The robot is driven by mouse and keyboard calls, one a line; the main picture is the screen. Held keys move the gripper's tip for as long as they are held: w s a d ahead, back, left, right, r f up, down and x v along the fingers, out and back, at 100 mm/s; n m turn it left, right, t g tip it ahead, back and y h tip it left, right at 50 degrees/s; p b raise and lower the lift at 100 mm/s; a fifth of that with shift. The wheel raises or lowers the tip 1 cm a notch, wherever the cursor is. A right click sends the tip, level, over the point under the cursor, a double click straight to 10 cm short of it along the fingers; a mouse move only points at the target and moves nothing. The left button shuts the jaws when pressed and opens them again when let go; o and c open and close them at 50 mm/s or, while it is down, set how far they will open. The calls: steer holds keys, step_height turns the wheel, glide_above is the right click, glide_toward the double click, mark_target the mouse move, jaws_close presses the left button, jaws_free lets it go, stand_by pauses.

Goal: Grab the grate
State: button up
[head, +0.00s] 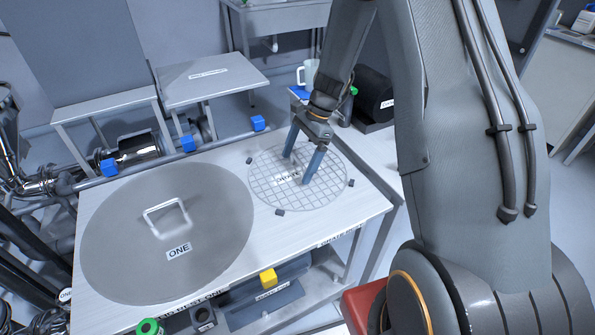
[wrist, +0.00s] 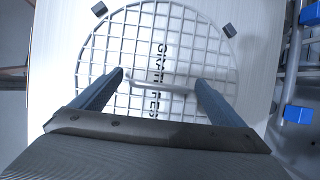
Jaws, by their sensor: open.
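The grate (head: 324,187) is a round wire mesh on the right part of the pale table top in the head view. It fills the upper middle of the wrist view (wrist: 190,35) and bears a dark-lettered label. My gripper (head: 296,168) is over the grate, pointing down. In the wrist view my gripper (wrist: 161,80) is open, with one blue-grey finger on each side. A pale bar (wrist: 165,88), seemingly the grate's handle, shows between the fingertips. I cannot tell whether the fingers touch it.
A large round grey lid (head: 120,225) marked ONE, with a handle (head: 166,216), lies left of the grate on the table (head: 240,270). Small dark blocks (head: 280,212) stand around the grate's rim. A white mug (head: 308,73) and a dark box (head: 374,95) are behind.

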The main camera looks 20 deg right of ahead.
steer(key=c, duration=1.5)
